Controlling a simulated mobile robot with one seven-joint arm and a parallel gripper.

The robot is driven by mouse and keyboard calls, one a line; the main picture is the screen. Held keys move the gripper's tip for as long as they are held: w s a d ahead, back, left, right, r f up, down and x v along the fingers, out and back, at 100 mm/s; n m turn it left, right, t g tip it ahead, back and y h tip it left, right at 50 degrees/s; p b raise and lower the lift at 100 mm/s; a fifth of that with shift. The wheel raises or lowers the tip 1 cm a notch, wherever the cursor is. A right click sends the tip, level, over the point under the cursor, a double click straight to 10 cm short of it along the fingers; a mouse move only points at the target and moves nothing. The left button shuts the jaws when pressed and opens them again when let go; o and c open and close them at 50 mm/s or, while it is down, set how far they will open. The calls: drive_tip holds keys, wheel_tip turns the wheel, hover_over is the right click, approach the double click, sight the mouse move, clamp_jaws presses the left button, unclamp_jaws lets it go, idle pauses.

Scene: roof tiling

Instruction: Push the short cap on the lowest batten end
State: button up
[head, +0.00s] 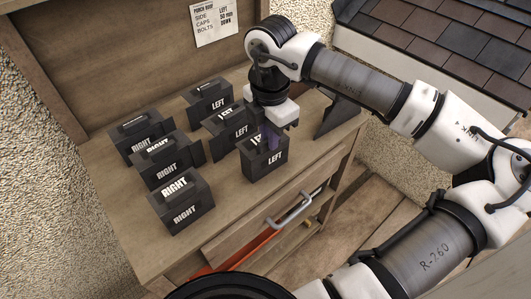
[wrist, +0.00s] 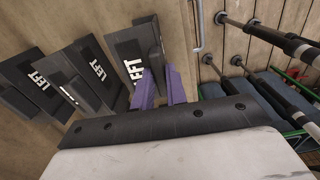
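Several dark caps stand in two groups on the wooden bench. Three are marked LEFT: a back one (head: 208,100), a middle one (head: 228,127) and a front one (head: 265,160). Three are marked RIGHT, including a front one (head: 182,204). I cannot tell which is the short cap. My gripper (head: 268,137) points down at the front LEFT cap. In the wrist view its purple fingers (wrist: 160,88) stand apart, with the raised part of this LEFT cap (wrist: 148,42) at the gap. Whether they press on it is unclear. No batten is clearly visible.
A dark upright plate (head: 336,115) stands at the bench's right end. A paper sign (head: 214,20) hangs on the back board. A shingled roof (head: 450,40) lies at the upper right.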

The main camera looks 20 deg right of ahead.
clamp_jaws()
drive_tip(key=shift+r, duration=0.1)
drive_tip(key=shift+r+p, duration=1.1)
drive_tip(key=shift+r, duration=1.35)
drive_tip(key=shift+f, duration=0.1)
